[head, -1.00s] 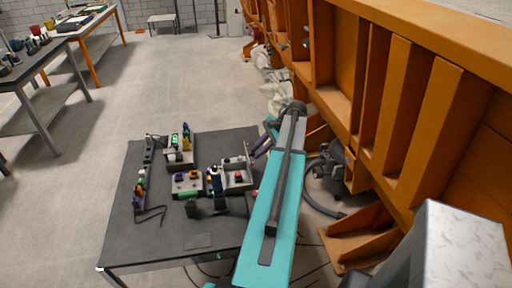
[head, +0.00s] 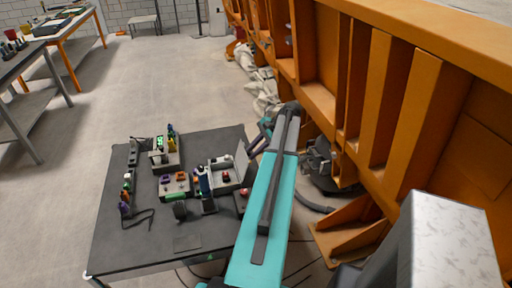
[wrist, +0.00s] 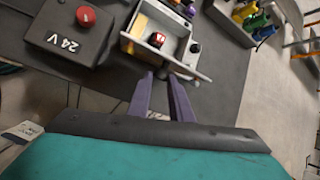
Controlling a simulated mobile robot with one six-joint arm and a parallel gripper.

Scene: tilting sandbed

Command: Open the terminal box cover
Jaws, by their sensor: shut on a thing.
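The terminal box (head: 216,183) is a light grey open-topped box at the right side of the dark table, with a red part inside; it also shows in the wrist view (wrist: 182,28). Its cover (wrist: 190,70) shows as a thin pale plate standing up along the box's near edge, clear of the opening; it is a light panel in the head view (head: 241,162). My gripper (wrist: 163,78) has its purple fingers close together at the cover, shut on it. The exact contact is small and partly hidden. My gripper in the head view (head: 254,147) is beside the box.
A dark box marked 24 V with a red button (wrist: 86,16) stands left of the terminal box in the wrist view. Several small devices and a cable (head: 140,217) lie on the table (head: 140,250). The orange steel structure (head: 345,90) rises close on the right of my arm.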

